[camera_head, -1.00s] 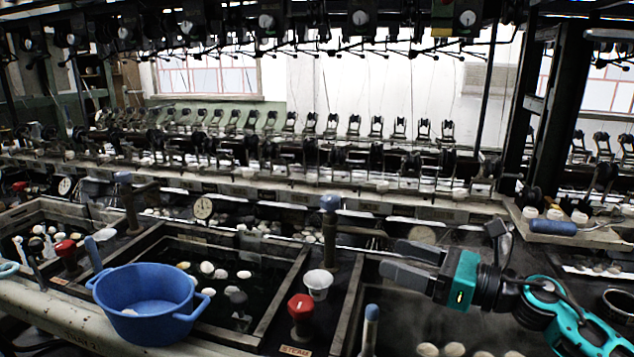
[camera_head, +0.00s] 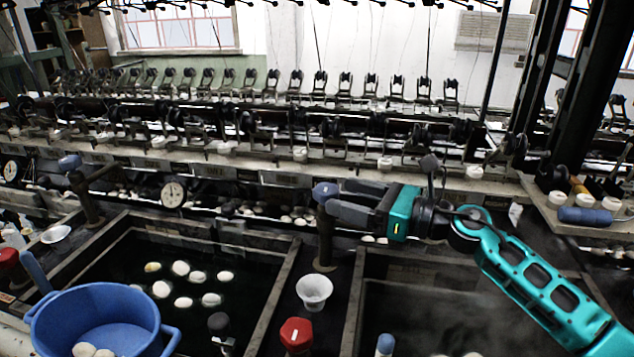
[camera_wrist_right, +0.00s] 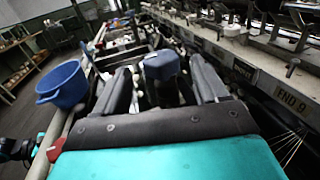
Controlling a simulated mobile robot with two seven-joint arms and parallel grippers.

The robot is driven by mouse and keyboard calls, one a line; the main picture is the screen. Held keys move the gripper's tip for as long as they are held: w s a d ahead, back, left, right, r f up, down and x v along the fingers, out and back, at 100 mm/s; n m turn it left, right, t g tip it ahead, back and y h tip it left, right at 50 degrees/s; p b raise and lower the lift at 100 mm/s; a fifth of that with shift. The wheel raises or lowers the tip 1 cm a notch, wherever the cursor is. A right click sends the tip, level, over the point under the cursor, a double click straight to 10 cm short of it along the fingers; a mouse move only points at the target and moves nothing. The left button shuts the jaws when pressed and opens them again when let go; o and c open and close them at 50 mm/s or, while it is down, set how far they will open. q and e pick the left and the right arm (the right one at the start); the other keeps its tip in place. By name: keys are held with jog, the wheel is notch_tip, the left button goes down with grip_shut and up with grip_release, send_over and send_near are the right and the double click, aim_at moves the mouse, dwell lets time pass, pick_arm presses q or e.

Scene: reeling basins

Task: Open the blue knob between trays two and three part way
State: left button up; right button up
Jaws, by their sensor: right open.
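The blue knob (camera_head: 324,190) sits on top of an upright post on the divider between two water basins. My right gripper (camera_head: 338,202) is at the knob's height, its fingers reaching in from the right. In the right wrist view the knob (camera_wrist_right: 161,66) stands between the two spread fingers (camera_wrist_right: 160,72), with a gap on each side. The gripper is open, and I see no firm contact. The knob's far side is hidden. My left gripper is not seen in the head view.
A white cup (camera_head: 314,291) and a red knob (camera_head: 296,334) stand on the same divider. A blue basin (camera_head: 98,318) is at the lower left. Another blue knob (camera_head: 69,161) is farther left. A ledge with a blue roller (camera_head: 585,216) is at right.

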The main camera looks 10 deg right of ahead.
aim_at(315, 188)
jog(key=x, duration=0.6)
jog(key=shift+w+a+p, duration=0.25)
jog(key=shift+a+p, duration=0.05)
